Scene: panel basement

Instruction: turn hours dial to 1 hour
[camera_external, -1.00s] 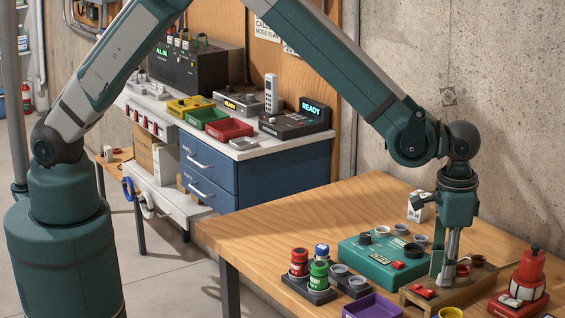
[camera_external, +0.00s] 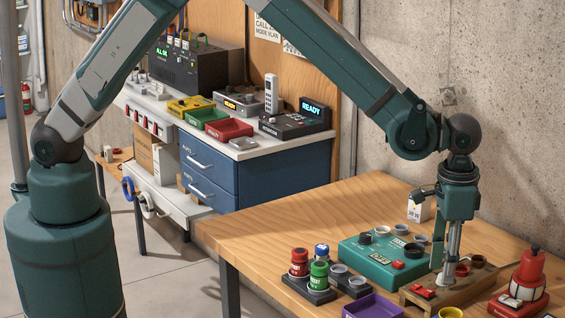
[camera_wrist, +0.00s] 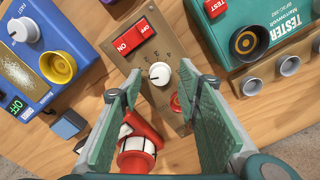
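A white dial knob (camera_wrist: 159,75) sits on a wooden panel (camera_wrist: 147,38), with small number marks beside it. A red ON switch (camera_wrist: 135,40) is above the knob on the same panel. My gripper (camera_wrist: 157,82) is open, its two fingers on either side of the knob with visible gaps; contact is not seen.
A teal tester box (camera_external: 372,262) stands close to the wooden box. A blue box (camera_wrist: 45,50) with a yellow knob is at upper left in the wrist view. A red and white object (camera_wrist: 138,148) lies below the panel, between the fingers. A purple tray (camera_external: 372,307) is nearby.

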